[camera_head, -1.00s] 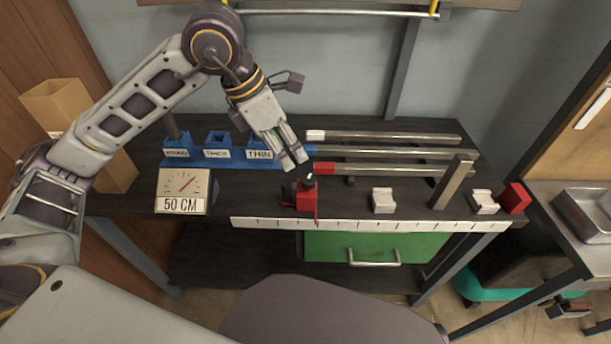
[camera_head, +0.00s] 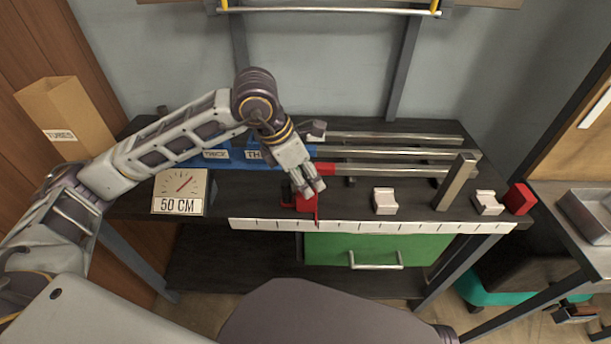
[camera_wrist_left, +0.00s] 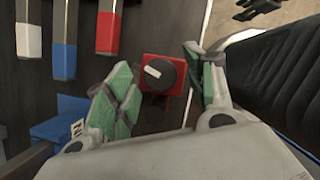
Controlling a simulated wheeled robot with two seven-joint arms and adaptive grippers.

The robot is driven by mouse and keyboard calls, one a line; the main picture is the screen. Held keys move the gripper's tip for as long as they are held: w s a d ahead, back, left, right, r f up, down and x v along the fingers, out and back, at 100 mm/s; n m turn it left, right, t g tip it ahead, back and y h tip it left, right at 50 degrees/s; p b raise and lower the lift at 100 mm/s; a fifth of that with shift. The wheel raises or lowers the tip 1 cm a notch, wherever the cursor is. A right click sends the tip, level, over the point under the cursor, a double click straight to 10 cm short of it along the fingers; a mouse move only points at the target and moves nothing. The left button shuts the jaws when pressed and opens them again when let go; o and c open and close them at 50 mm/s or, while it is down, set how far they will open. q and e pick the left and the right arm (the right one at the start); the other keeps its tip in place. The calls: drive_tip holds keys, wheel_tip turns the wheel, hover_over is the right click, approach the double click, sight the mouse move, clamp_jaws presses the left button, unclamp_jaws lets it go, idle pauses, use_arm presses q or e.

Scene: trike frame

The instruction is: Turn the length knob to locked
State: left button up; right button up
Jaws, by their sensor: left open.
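The length knob (camera_wrist_left: 158,73) is a round black dial with a white pointer, on a red block (camera_wrist_left: 174,92). In the left wrist view the pointer aims to the left and slightly up. In the head view the red block (camera_head: 304,205) sits at the table's front edge by the ruler, and the knob is hidden behind my fingers. My left gripper (camera_head: 314,190) is open above the block. In the left wrist view its green-padded fingers (camera_wrist_left: 158,95) stand on either side of the knob, apart from it. My right gripper is not in view.
A gauge marked 50 CM (camera_head: 179,190) stands left of the block. Metal tubes (camera_head: 400,153) lie behind it. White supports (camera_head: 385,201), an upright metal post (camera_head: 455,182) and a red block (camera_head: 519,198) stand to the right. The white ruler (camera_head: 370,226) runs along the front edge.

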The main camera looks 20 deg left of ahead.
use_arm(q)
drive_tip(key=shift+f, duration=0.1)
drive_tip(key=shift+c, duration=0.4)
drive_tip(key=c, duration=0.7)
drive_tip(key=shift+c, duration=1.1)
